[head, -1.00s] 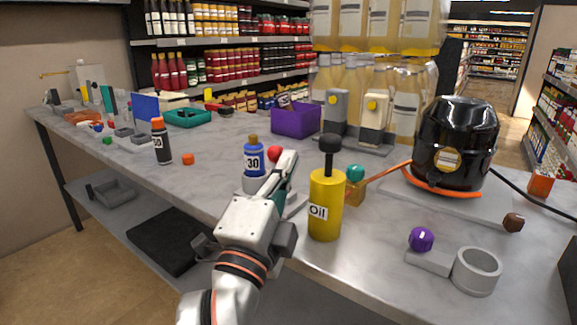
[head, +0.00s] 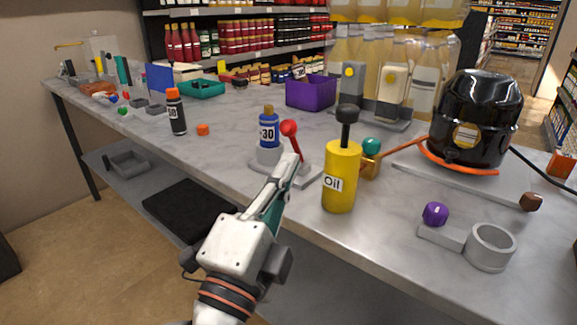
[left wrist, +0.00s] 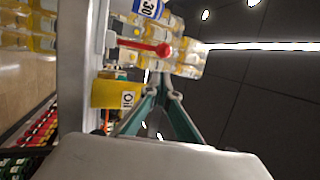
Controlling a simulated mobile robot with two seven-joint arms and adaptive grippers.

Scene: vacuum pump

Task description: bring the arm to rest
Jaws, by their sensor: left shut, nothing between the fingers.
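My left gripper (head: 287,167) is shut and empty, just in front of the table's front edge in the head view. Its fingertips overlap the grey base of a red-knobbed lever (head: 290,128) in the picture; I cannot tell whether they touch. In the left wrist view the gripper (left wrist: 163,82) has its fingertips together, with the red knob (left wrist: 163,49) beyond them. A blue bottle marked 30 (head: 268,131) stands in a grey holder beside the lever. A yellow oil can (head: 341,180) stands to the right of the gripper. My right gripper is not in view.
A black vacuum pump (head: 478,115) stands on a plate at the right, with an orange hose toward a brass valve with a teal knob (head: 371,146). A grey ring holder (head: 491,246) and purple knob (head: 434,213) lie front right. A purple bin (head: 310,92) stands behind.

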